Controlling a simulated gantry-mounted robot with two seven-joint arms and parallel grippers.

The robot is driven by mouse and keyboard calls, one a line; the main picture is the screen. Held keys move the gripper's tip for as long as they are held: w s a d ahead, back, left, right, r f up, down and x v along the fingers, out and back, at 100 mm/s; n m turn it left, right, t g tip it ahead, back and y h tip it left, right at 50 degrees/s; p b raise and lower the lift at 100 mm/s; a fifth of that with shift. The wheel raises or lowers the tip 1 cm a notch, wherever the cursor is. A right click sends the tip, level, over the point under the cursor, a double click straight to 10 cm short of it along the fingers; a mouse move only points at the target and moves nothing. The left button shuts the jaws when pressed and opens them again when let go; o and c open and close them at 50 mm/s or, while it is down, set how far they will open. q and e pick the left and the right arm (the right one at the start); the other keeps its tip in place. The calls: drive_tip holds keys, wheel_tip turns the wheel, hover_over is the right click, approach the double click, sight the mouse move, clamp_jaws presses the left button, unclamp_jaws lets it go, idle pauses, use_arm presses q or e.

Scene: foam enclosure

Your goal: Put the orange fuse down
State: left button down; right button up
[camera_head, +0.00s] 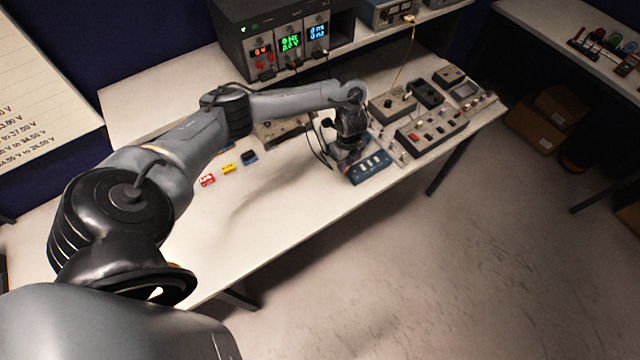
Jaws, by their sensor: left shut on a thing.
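My left gripper (347,158) points down at the blue box (374,168) with pale switches or slots near the front edge of the bench. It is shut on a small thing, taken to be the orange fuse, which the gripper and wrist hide. I cannot tell whether the fuse touches the box. A red fuse (207,181), a yellow fuse (228,169) and a dark blue one (249,157) lie in a row on the white bench, left of the gripper. My right gripper is not in view.
The white bench (270,220) is bare at its front left. Grey control boxes (432,131) with knobs stand right of the gripper. A power supply rack (285,45) with lit displays stands behind. Black cables (313,146) hang close beside the gripper.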

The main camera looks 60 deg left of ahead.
use_arm(q)
drive_tip(key=s+f, duration=0.1)
drive_tip(key=s, duration=0.1)
drive_tip(key=s+a+f+p, duration=0.1)
drive_tip(key=s+f, duration=0.1)
drive_tip(key=s, duration=0.1)
drive_tip(key=s+f+p, duration=0.1)
drive_tip(key=s+f, duration=0.1)
drive_tip(key=s, duration=0.1)
drive_tip(key=shift+s+a, duration=0.1)
drive_tip(key=shift+a, duration=0.15)
drive_tip(key=shift+f, duration=1.9)
drive_tip(key=shift+f, duration=0.1)
drive_tip(key=shift+f, duration=0.15)
drive_tip(key=c, duration=1)
unclamp_jaws()
drive_tip(key=shift+o, duration=0.2)
drive_tip(key=shift+r, duration=0.2)
